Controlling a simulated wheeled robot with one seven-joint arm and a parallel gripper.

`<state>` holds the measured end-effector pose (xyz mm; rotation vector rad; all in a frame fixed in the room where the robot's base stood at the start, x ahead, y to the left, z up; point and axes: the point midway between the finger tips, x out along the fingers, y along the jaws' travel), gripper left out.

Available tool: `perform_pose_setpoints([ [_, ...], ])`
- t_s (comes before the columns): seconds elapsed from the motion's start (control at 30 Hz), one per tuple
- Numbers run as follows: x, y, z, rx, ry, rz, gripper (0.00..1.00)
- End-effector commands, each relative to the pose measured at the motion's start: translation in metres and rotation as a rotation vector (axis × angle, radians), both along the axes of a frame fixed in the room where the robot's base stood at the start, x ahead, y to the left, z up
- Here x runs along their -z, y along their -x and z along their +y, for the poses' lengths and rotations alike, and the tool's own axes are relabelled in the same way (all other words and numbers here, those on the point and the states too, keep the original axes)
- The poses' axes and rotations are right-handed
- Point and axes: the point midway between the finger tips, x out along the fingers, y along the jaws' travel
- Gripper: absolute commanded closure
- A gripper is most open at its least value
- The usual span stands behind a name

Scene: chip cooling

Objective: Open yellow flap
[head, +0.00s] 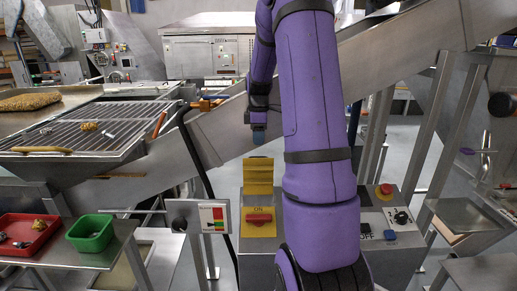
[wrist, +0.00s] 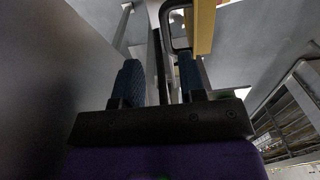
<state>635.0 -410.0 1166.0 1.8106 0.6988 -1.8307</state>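The yellow flap (head: 258,177) stands raised at the back of the grey control box, left of my arm in the head view. In front of it is a yellow plate (head: 268,231) with an ON label and a red switch (head: 259,219), both uncovered. My gripper (head: 259,137) points down above the flap's top edge, seemingly apart from it. In the wrist view, my gripper (wrist: 160,75) has its two blue fingers apart, with nothing clearly held between them. A yellow piece (wrist: 203,28) with a dark loop beside it shows beyond the right finger; I cannot tell if it is the flap.
A second red button (head: 386,189) sits on the box's right part. A grey metal chute (head: 225,140) slopes behind my gripper. On the left are a panel on a post (head: 214,218), a green bin (head: 91,232) and a red tray (head: 28,235).

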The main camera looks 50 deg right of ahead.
Motion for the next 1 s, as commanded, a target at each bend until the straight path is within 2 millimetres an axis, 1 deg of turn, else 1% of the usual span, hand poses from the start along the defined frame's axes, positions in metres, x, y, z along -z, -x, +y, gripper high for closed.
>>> perform_pose_setpoints([
  [0.03, -0.011, -0.001, -0.001, 0.0, 0.002, -0.003, 0.62],
  [0.1, -0.022, -0.001, -0.001, 0.0, 0.002, -0.003, 0.62],
  [0.2, -0.035, -0.001, -0.001, 0.0, 0.002, -0.002, 0.62],
  [0.33, -0.044, -0.001, -0.002, 0.001, 0.002, -0.001, 0.62],
  [0.5, -0.048, -0.001, -0.002, 0.001, 0.0, 0.0, 0.62],
  [1.0, -0.048, -0.001, -0.001, 0.001, 0.001, -0.001, 0.62],
])
